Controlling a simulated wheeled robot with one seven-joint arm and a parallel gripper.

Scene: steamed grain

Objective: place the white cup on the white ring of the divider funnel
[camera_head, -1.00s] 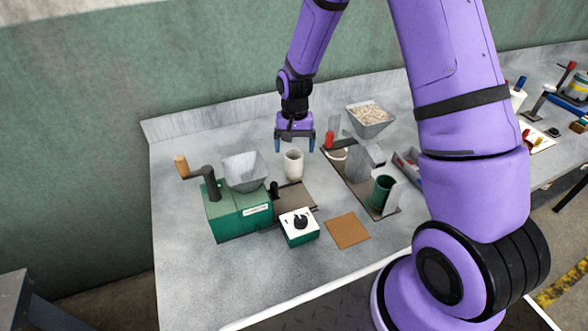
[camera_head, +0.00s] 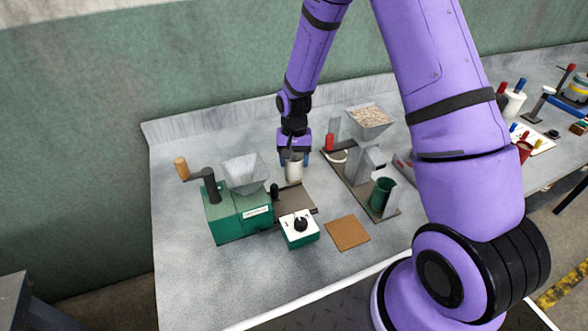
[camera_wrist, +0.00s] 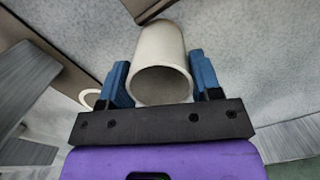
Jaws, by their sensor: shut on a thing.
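The white cup (camera_head: 294,170) stands upright beside the green grinder, on or just above the grey bench; I cannot tell which. My gripper (camera_head: 294,160) comes down on it from above. In the wrist view the cup (camera_wrist: 162,60) lies between the two blue fingers, and my gripper (camera_wrist: 162,85) is shut on it. The white ring (camera_head: 338,156) is to the right of the cup, low on the divider funnel's base plate. The divider funnel (camera_head: 370,120) is a grey hopper holding pale grain, at the back right. In the wrist view part of the ring (camera_wrist: 90,97) shows left of the fingers.
The green grinder (camera_head: 238,218) with its crank and grey hopper is left of the cup. A control box with a black knob (camera_head: 300,226) and a brown mat (camera_head: 347,233) are in front. A dark green cup (camera_head: 381,194) stands at the divider's front. The bench's left front is clear.

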